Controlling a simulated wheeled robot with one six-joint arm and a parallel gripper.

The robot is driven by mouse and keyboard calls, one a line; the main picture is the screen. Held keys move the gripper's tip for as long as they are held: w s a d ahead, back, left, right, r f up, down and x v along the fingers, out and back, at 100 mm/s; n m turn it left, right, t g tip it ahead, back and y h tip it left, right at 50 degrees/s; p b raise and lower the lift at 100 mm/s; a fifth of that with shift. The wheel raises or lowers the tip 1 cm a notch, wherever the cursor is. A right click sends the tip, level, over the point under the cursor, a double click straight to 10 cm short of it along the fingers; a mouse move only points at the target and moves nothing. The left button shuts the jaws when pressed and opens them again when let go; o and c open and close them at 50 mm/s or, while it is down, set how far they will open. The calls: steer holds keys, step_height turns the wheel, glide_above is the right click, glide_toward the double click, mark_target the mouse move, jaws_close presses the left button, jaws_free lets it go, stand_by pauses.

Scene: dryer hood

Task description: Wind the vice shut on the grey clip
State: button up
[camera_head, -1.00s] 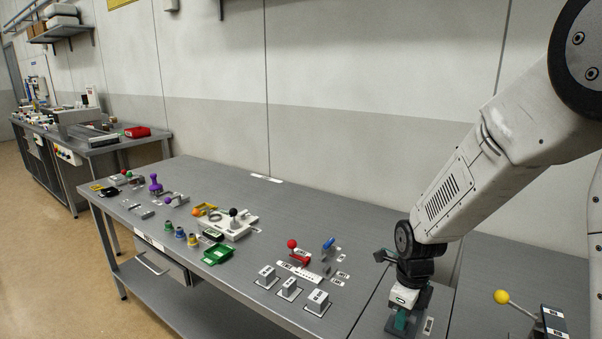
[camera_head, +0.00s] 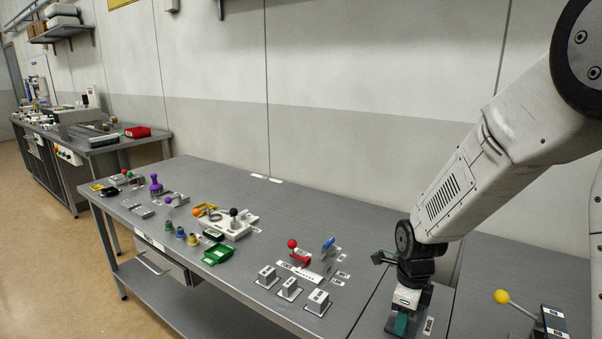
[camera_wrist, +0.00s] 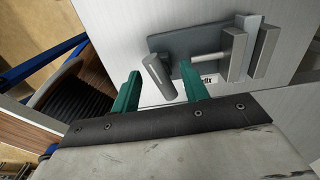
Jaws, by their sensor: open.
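The vice shows in the wrist view as a dark grey base plate (camera_wrist: 170,42) with a thin screw rod (camera_wrist: 208,59) and two upright grey jaws (camera_wrist: 236,55). The pale grey clip (camera_wrist: 250,24) appears to stand between the jaws; a gap to the nearer jaw cannot be judged. A grey cylindrical handle (camera_wrist: 159,76) is at the rod's left end. My gripper (camera_wrist: 160,72) is open, its green fingers on either side of the handle; contact is not clear. In the head view my gripper (camera_head: 402,322) points down over the vice, mostly hiding it.
Left of my gripper stand grey labelled blocks (camera_head: 289,289), a red-knobbed lever (camera_head: 299,254) and a blue-handled lever (camera_head: 328,246). A yellow-knobbed lever (camera_head: 502,297) is to the right. The bench (camera_head: 320,211) is bare toward the wall.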

steer(key=shift+r, duration=2.9)
steer(key=shift+s+n, duration=0.1)
steer(key=shift+n, duration=0.7)
steer(key=s+d+r+n, duration=0.1)
steer(key=s+r+n, duration=0.4)
steer(key=s+n, duration=0.2)
steer(key=s+d+r+n+t, duration=0.1)
steer(key=s+r+n, duration=0.4)
steer(key=s+n, duration=0.3)
steer(key=s+d+r+n, duration=0.1)
steer(key=s+r+n, duration=0.4)
steer(key=s+n, duration=0.2)
steer(key=shift+s+d+r+n, duration=0.15)
steer(key=shift+s+r+n, duration=0.25)
steer(key=shift+s, duration=0.9)
